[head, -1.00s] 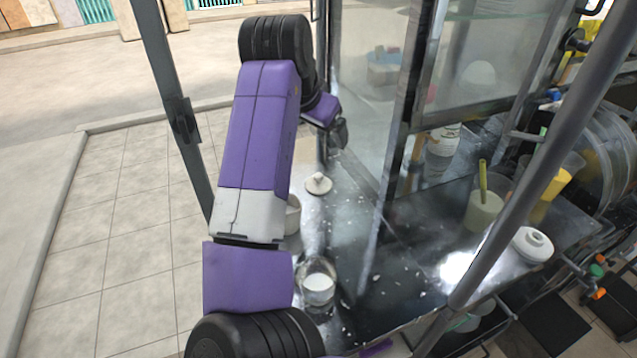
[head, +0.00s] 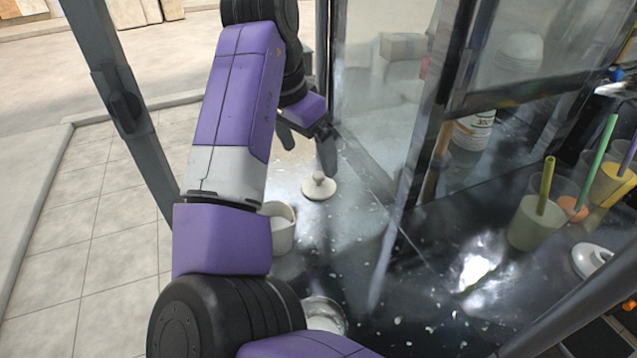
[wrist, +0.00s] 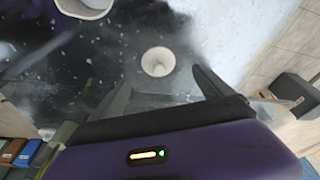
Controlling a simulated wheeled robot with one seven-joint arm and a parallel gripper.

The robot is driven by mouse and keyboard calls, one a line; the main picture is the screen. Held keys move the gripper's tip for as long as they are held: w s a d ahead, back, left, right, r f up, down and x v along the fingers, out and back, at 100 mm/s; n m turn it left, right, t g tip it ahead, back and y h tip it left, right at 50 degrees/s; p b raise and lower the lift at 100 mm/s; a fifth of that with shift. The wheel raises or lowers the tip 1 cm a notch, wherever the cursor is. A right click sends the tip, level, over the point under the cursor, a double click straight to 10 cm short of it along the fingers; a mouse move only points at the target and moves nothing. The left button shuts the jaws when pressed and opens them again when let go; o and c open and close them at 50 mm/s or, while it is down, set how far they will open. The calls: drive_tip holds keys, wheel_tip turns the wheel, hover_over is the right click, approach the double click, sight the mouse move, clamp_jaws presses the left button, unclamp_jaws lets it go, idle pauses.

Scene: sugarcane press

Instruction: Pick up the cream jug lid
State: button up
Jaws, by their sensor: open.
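The cream jug lid (head: 319,188) is a pale round disc with a knob on top. It lies flat on the dark speckled metal counter, and the wrist view shows it from above (wrist: 158,62). My gripper (head: 308,152) is open and empty, its fingers pointing down just behind and above the lid. In the wrist view my gripper (wrist: 161,80) has one finger on each side of the lid, apart from it. A cream jug (head: 281,232) stands open nearby, partly hidden by my arm. It also shows at the top left of the wrist view (wrist: 85,6).
A glass panel with a dark frame post (head: 440,110) stands right of the lid. A metal bowl (head: 325,312) sits at the front. A cup with a green straw (head: 537,222) and a second white lid (head: 590,260) are at the right.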

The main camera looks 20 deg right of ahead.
sight(318, 174)
drive_tip(key=shift+w+d+f, duration=0.2)
drive_tip(key=shift+w+f, duration=0.05)
drive_tip(key=shift+f, duration=0.35)
drive_tip(key=shift+s+d+x, duration=0.1)
drive_tip(key=shift+d+x, duration=0.05)
drive_tip(key=shift+x, duration=1.6)
drive_tip(key=shift+s+d+x, duration=0.1)
drive_tip(key=shift+d+x, duration=0.05)
drive_tip(key=shift+x, duration=1.6)
drive_tip(key=shift+r, duration=0.15)
drive_tip(key=c, duration=1.4)
drive_tip(key=shift+r, duration=0.15)
